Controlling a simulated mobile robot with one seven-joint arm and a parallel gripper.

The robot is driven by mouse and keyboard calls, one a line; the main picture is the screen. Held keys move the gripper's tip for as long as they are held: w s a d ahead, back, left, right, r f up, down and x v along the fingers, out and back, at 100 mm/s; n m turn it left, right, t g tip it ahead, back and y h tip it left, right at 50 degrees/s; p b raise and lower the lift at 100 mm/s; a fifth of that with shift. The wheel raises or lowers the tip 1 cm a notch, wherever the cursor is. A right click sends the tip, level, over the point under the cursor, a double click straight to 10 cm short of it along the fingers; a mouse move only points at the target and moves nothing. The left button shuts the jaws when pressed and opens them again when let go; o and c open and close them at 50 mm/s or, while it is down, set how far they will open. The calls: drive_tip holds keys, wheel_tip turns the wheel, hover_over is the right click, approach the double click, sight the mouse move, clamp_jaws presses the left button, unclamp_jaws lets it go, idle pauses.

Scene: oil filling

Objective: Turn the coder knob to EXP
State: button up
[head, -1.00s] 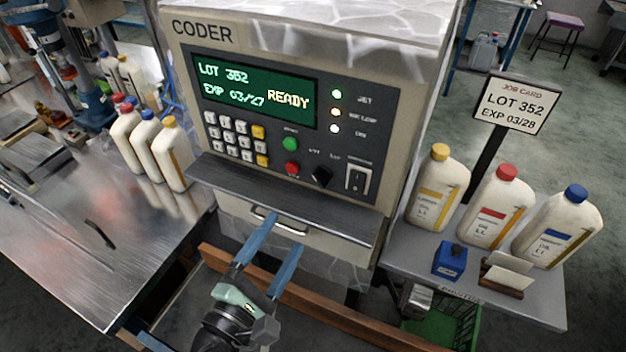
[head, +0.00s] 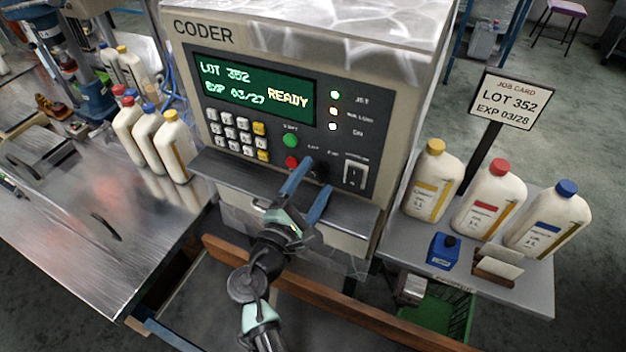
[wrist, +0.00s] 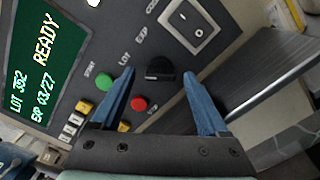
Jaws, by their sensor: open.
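The coder (head: 245,40) is a grey cabinet. In the wrist view the fingertips lie on either side of the knob; contact is not clear.
A green button (head: 291,140), a red button (head: 291,161) and a rocker switch (head: 355,174) are close to the knob. A metal ledge (head: 225,178) juts out below the panel. Oil bottles stand on both sides.

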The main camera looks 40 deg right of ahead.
clamp_jaws()
idle(0.3)
drive_tip(key=shift+f+m+b, duration=0.15)
drive_tip(key=shift+m+b, duration=0.15)
drive_tip(key=shift+b, duration=0.2)
drive_tip(key=m+b, duration=0.1)
drive_tip(key=b, duration=0.1)
drive_tip(key=shift+f+m+b, duration=0.15)
drive_tip(key=shift+m+b, duration=0.15)
drive_tip(key=shift+m, duration=0.1)
drive_tip(key=m+b, duration=0.3)
drive_tip(key=b, duration=0.1)
drive_tip(key=shift+m+b, duration=0.3)
drive_tip(key=shift+b, duration=0.05)
drive_tip(key=m+b, duration=0.5)
drive_tip(key=b, duration=0.1)
drive_tip(key=m+b, duration=0.3)
drive_tip(key=shift+b, duration=0.3)
drive_tip(key=shift+r, duration=0.25)
